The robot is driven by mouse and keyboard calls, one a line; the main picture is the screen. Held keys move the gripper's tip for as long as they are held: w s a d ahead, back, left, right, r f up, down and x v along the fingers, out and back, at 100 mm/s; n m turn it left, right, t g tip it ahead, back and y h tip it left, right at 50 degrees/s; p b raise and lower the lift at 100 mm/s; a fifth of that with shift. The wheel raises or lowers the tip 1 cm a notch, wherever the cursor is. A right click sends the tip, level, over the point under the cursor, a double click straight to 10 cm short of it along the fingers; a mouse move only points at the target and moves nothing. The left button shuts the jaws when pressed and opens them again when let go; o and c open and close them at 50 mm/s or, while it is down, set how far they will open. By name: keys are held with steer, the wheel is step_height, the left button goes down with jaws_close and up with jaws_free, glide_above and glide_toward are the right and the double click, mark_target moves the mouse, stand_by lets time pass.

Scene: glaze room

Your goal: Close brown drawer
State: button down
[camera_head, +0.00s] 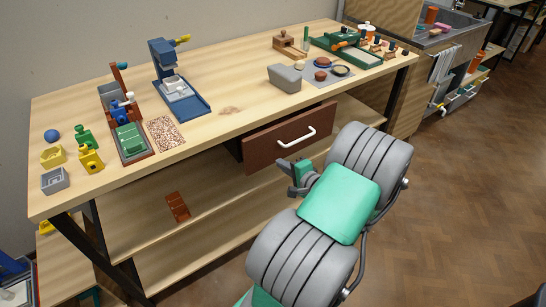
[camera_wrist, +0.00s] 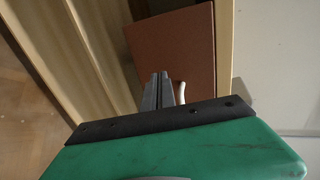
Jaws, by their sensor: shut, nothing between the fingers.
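The brown drawer (camera_head: 268,146) hangs under the front edge of the wooden workbench and is pulled out, with its side wall showing under the tabletop. A white bar handle (camera_head: 297,137) is on its front. My gripper (camera_head: 292,167) is just below and in front of the drawer front in the head view; whether it touches is unclear. In the wrist view the brown drawer front (camera_wrist: 182,50) lies ahead, with my shut, empty fingers (camera_wrist: 160,76) before it. A bit of the white handle (camera_wrist: 181,92) shows beside the fingers.
The workbench top (camera_head: 235,85) holds a blue press, small coloured pots, a grey block and a green tray. A brown rack-like piece (camera_head: 177,207) lies on the lower shelf. A dark leg (camera_head: 397,92) stands right of the drawer. The floor (camera_head: 450,190) at right is clear.

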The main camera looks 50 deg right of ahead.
mark_target(268, 148)
steer(key=x, duration=0.3)
steer(key=r+x, duration=0.1)
steer(key=x, duration=0.1)
steer(key=shift+w+d, duration=0.15)
steer(key=shift+w, duration=0.35)
steer(key=w, duration=0.2)
steer(key=w+d, duration=0.1)
steer(key=w, duration=0.1)
steer(key=shift+w+f, duration=0.1)
steer(key=shift+w+r, duration=0.1)
steer(key=shift+r, duration=0.2)
